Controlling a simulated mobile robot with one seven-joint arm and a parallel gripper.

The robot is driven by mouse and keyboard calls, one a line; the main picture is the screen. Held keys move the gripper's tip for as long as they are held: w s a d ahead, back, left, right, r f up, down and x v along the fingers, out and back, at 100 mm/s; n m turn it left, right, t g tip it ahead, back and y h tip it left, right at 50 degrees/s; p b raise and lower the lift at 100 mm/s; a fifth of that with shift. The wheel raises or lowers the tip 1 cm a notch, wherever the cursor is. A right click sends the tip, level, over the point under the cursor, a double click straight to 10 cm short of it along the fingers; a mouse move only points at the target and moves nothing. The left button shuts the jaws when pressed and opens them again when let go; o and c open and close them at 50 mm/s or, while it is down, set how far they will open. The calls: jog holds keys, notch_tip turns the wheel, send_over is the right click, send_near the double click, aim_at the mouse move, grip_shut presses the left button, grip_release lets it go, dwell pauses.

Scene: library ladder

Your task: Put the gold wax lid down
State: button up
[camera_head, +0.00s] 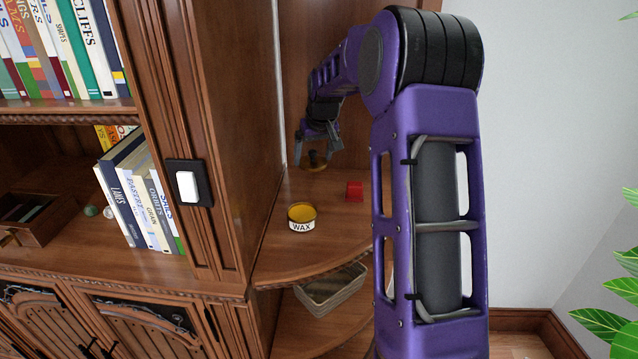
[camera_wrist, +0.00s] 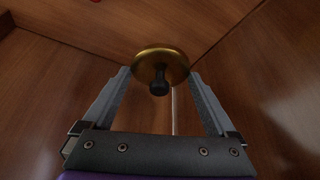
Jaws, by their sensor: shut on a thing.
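The gold wax lid (camera_wrist: 147,62) is a round gold disc with a dark knob. In the wrist view it sits between the fingertips of my gripper (camera_wrist: 160,78), which is shut on it. In the head view my gripper (camera_head: 318,150) is at the back of the corner shelf, with the lid (camera_head: 316,162) at its fingertips. The lid is low over the shelf; I cannot tell whether it touches the surface. The wax tin (camera_head: 302,218), labelled WAX, stands open nearer the front, with yellow wax showing.
A red block (camera_head: 355,190) lies on the corner shelf (camera_head: 270,262) right of the tin. Wooden panels close in the back. A basket (camera_head: 333,290) is on the shelf below. Books (camera_head: 140,195) and a light switch (camera_head: 187,187) are to the left. Bare shelf surrounds the tin.

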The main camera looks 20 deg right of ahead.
aim_at(313, 186)
notch_tip(313, 186, down, 7)
jog(key=shift+f+b, duration=0.2)
jog(key=shift+b, duration=0.25)
jog(key=shift+f, duration=0.1)
jog(key=o, duration=1)
jog(key=shift+s+r, duration=0.15)
jog(key=shift+r, duration=0.35)
jog(key=p+v, duration=0.1)
jog(key=v, duration=1)
jog(key=shift+s+r, duration=0.1)
